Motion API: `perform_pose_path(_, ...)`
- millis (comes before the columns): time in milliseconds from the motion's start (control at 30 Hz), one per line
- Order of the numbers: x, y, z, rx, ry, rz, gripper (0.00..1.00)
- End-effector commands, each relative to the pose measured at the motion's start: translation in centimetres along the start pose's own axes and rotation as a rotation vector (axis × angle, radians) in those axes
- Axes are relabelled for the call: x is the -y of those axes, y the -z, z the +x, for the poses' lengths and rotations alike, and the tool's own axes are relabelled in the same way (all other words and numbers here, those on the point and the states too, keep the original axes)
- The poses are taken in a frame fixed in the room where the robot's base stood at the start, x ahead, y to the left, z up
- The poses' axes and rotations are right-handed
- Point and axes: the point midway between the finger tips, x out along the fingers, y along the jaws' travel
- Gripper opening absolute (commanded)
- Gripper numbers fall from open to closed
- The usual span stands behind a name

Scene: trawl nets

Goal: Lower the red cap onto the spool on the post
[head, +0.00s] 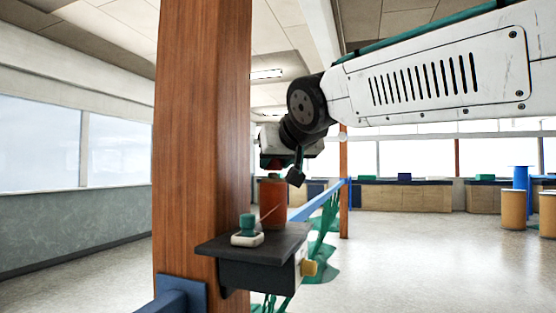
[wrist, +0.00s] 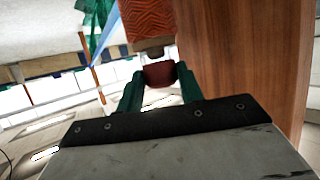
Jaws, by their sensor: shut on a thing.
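The orange-red spool (head: 272,203) stands upright on a dark shelf (head: 258,247) fixed to the wooden post (head: 200,130). In the wrist view the spool (wrist: 152,22) shows a ridged winding and a brownish end piece facing the cap. The dark red cap (wrist: 159,73) is held between the green fingers of my gripper (wrist: 157,80). In the head view the cap (head: 276,164) is just above the spool, mostly hidden by my gripper.
A green knob on a white base (head: 247,231) sits on the shelf, left of the spool. The wooden post rises close beside my gripper. A blue rail (head: 318,202) with green netting (head: 322,232) runs behind. Open floor lies to the right.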

Motion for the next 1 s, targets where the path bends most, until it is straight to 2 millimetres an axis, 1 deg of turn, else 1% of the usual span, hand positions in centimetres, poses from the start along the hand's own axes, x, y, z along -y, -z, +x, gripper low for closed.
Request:
perform_pose_path(300,-0.02,-0.98,0.38,0.001,0.0,-0.001,0.15)
perform_pose_path(567,-0.02,-1.03,0.41,0.0,0.0,0.0,0.15)
perform_pose_path(600,-0.02,-1.03,0.41,0.0,0.0,0.0,0.45)
perform_pose_path(667,-0.02,-1.03,0.41,0.0,0.0,0.0,0.62)
perform_pose_path(900,-0.01,-1.04,0.42,0.0,0.0,0.0,0.62)
perform_pose_path(1000,0.0,-0.99,0.03,-0.001,0.0,0.0,0.62)
